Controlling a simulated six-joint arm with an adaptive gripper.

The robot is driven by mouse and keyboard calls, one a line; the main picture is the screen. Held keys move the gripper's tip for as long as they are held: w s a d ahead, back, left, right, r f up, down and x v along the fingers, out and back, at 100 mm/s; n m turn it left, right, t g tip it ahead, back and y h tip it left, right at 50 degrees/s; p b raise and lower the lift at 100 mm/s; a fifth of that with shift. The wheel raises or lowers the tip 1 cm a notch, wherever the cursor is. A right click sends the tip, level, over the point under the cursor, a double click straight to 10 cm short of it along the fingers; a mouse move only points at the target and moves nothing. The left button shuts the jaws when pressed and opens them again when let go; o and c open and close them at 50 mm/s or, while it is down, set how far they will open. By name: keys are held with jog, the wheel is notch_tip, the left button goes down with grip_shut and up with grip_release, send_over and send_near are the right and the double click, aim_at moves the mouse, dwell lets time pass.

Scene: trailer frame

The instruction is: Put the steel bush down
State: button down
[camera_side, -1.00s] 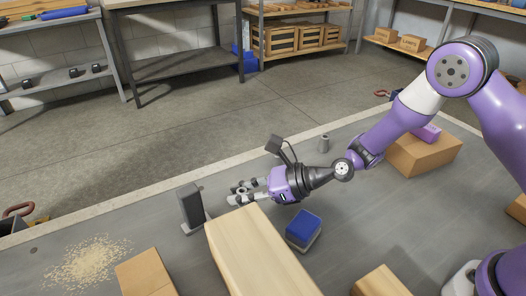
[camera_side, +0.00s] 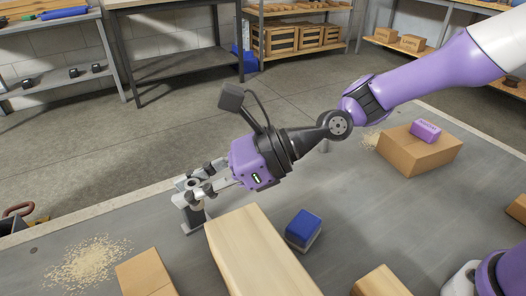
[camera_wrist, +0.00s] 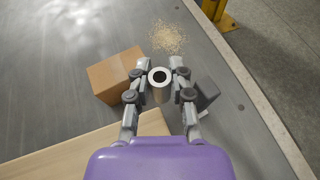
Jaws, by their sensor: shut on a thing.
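The steel bush (camera_wrist: 159,85) is a short hollow cylinder with a dark bore. My gripper (camera_wrist: 159,74) is shut on it, one finger on each side, with the bore facing the wrist camera. In the side view the bush (camera_side: 192,185) sits between the fingertips of my gripper (camera_side: 191,184), at the left end of the arm. It overlaps the top of a dark upright bracket (camera_side: 194,218) there. In the wrist view this dark bracket (camera_wrist: 208,93) lies just right of the fingers. I cannot tell the exact gap between bush and bracket or worktop.
A long wooden block (camera_side: 258,250) lies right of the bracket, with a blue-topped block (camera_side: 303,228) beyond it. A cardboard box (camera_side: 146,274) and scattered grains (camera_side: 88,262) are at front left. Another box (camera_side: 418,152) carries a purple block (camera_side: 426,131).

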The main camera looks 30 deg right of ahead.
jog(key=s+a+r+n+g, duration=0.25)
jog(key=s+a, duration=0.25)
jog(key=s, duration=0.3)
jog(key=s+a+r+n+g, duration=0.25)
jog(key=s+a, duration=0.25)
jog(key=s, duration=0.3)
send_over(148, 286)
jog(key=shift+g+y, duration=0.3)
jog(key=shift+y, duration=0.1)
notch_tip(148, 286, down, 6)
jog(key=shift+s+f, duration=0.15)
jog(key=shift+f, duration=2.15)
jog(key=c, duration=0.8)
grip_release()
jog(key=shift+f, duration=0.15)
